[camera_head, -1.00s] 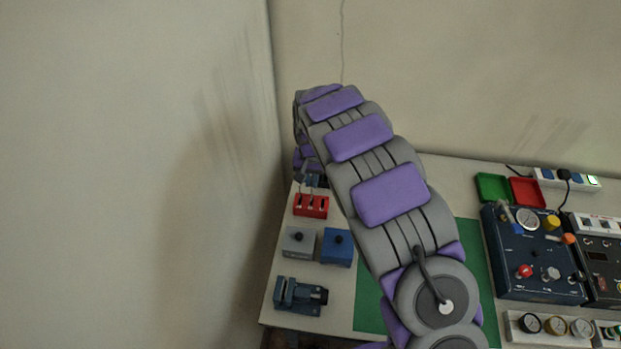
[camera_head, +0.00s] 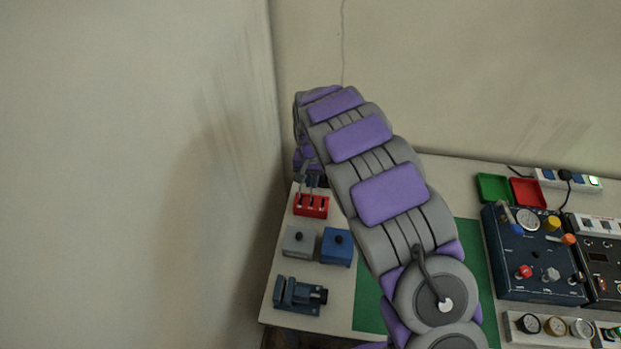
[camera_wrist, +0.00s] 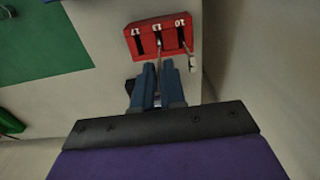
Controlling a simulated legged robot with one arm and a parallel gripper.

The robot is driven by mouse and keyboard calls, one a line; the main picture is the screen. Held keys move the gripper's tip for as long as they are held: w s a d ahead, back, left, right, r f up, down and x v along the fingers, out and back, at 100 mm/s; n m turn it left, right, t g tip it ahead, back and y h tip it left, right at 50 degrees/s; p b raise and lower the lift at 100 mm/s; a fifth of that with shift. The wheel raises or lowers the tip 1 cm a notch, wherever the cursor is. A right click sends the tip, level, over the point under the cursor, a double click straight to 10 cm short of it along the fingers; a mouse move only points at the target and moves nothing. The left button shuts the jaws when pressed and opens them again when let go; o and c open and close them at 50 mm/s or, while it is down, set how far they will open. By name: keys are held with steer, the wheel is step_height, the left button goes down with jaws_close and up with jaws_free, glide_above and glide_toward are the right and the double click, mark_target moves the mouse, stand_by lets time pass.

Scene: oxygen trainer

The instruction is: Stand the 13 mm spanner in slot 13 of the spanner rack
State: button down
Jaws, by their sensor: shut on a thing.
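The red spanner rack (camera_wrist: 160,37) is on the table just beyond my gripper in the wrist view, with slots marked 17, 13 and 10. It also shows in the head view (camera_head: 311,206). My gripper (camera_wrist: 158,68) is shut on a thin metal spanner (camera_wrist: 159,52), whose visible shaft runs to the middle slot, 13. I cannot tell how deep it sits. Another spanner (camera_wrist: 190,58) is at slot 10. Slot 17 looks empty. In the head view my gripper (camera_head: 316,181) is above and behind the rack, partly hidden by my arm.
A grey box (camera_head: 299,242), a blue box (camera_head: 337,246) and a blue vice (camera_head: 300,295) stand in front of the rack. A green mat (camera_head: 369,308) lies to their right. The wall is close on the left. A dark blue panel (camera_head: 532,255) stands at the right.

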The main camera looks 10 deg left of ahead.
steer(key=shift+f, duration=0.15)
steer(key=shift+a+f, duration=0.2)
steer(key=shift+f, duration=0.3)
steer(key=shift+f, duration=1.65)
steer(key=c, duration=1.1)
jaws_free()
steer(key=shift+d, duration=0.1)
step_height(320, 180, up, 17)
steer(key=shift+r+p, duration=0.15)
steer(key=shift+p, duration=0.2)
